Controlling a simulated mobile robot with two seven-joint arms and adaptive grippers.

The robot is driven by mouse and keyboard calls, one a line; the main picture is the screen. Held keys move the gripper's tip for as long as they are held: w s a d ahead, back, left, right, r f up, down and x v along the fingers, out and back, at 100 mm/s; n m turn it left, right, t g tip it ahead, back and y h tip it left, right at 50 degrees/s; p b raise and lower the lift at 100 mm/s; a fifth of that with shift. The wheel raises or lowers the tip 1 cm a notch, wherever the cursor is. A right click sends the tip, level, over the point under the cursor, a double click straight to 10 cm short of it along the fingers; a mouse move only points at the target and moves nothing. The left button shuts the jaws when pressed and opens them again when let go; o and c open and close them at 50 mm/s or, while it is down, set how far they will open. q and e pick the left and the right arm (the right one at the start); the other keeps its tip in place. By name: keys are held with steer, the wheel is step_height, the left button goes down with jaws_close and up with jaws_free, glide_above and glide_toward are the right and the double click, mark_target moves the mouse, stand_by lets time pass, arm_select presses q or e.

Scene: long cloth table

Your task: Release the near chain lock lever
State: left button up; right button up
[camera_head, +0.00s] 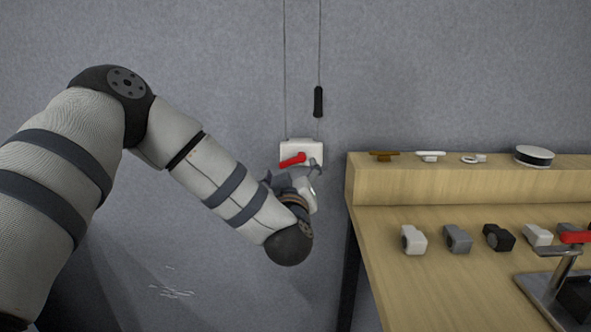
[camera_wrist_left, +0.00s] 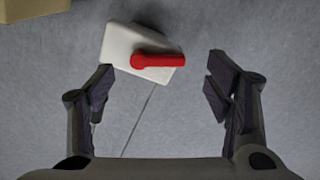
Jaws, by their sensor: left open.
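The chain lock is a white box (camera_head: 313,150) on the grey wall, with a red lever (camera_head: 292,160) on its front. In the left wrist view the white box (camera_wrist_left: 122,42) is tilted and the red lever (camera_wrist_left: 158,61) lies across its lower right part. My left gripper (camera_head: 292,176) is at the wall just below the box and hides part of it. In the left wrist view my left gripper (camera_wrist_left: 160,92) is open and empty. The lever lies ahead of the gap between its fingers, and no contact shows. My right gripper is not in view.
Two cords run up the wall above the box, one ending in a black handle (camera_head: 318,102). To the right stands a wooden table (camera_head: 400,290) with a raised shelf (camera_head: 450,180), bearing several small fittings and a round spool (camera_head: 534,156).

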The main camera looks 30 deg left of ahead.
mark_target(291, 163)
arm_select(q)
steer(key=x, duration=0.3)
steer(key=shift+w+a, duration=0.15)
steer(key=shift+w, duration=0.25)
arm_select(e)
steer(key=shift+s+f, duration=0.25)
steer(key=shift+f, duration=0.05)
arm_select(q)
steer(key=c, duration=1.1)
steer(key=r+m+p, duration=0.1)
steer(key=m+p, duration=0.1)
steer(key=shift+s+r+m, duration=0.1)
steer(key=shift+r+m, duration=0.05)
steer(key=shift+m, duration=0.15)
steer(key=shift+a+f, duration=0.1)
steer(key=shift+f, duration=0.3)
steer(key=shift+c, duration=0.2)
steer(key=o, duration=1.1)
steer(key=shift+o, duration=0.2)
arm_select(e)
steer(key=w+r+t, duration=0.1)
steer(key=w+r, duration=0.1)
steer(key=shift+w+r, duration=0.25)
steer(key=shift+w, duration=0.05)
